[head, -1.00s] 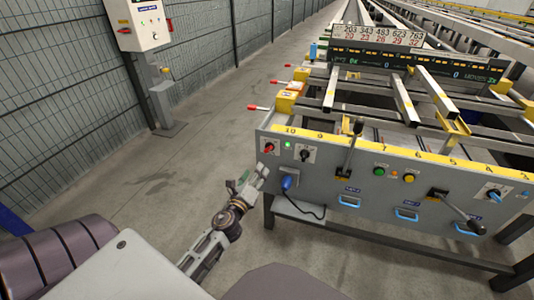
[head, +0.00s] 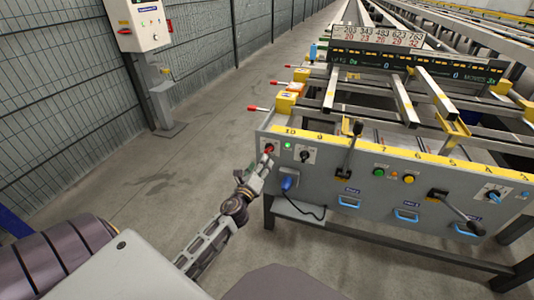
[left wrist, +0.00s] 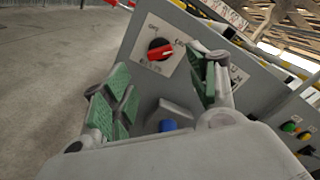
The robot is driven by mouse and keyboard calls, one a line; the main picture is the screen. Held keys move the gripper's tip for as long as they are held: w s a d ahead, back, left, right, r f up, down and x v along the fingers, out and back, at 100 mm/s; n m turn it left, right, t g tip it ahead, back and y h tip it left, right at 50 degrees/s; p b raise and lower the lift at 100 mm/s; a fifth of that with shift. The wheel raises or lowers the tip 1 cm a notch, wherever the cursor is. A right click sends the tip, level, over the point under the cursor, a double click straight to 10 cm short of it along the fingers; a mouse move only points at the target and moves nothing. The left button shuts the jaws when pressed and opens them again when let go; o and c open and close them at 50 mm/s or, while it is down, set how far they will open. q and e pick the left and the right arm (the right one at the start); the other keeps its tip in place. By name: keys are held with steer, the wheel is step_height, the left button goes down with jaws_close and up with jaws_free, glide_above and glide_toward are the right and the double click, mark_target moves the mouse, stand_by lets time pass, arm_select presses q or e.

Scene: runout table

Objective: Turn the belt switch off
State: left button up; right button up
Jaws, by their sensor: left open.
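A red rotary switch (head: 269,149) sits at the left end of the grey front panel (head: 340,190), beside a lit green lamp (head: 288,146). In the left wrist view the switch (left wrist: 160,50) has a red handle on a black base and a pale label plate; its lettering is too small to read surely. My left gripper (head: 265,164) is open and empty just below the switch, its fingertips close to the panel. In the left wrist view the green-padded fingers (left wrist: 160,95) are spread, with the switch beyond them. My right gripper is not in view.
A black rotary switch (head: 305,156) is right of the lamp, with a blue plug (head: 288,183) and cable below. A black lever (head: 351,145) and green and yellow buttons (head: 408,179) are farther right. A control box (head: 141,24) stands by the fence; the floor between is clear.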

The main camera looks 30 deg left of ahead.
mark_target(267, 152)
arm_select(q)
steer(key=shift+x, duration=3.35)
steer(key=shift+b+x, duration=0.3)
steer(key=shift+x, duration=0.55)
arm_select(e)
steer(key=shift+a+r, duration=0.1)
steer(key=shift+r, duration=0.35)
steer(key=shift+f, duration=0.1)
arm_select(q)
steer(key=c, duration=1)
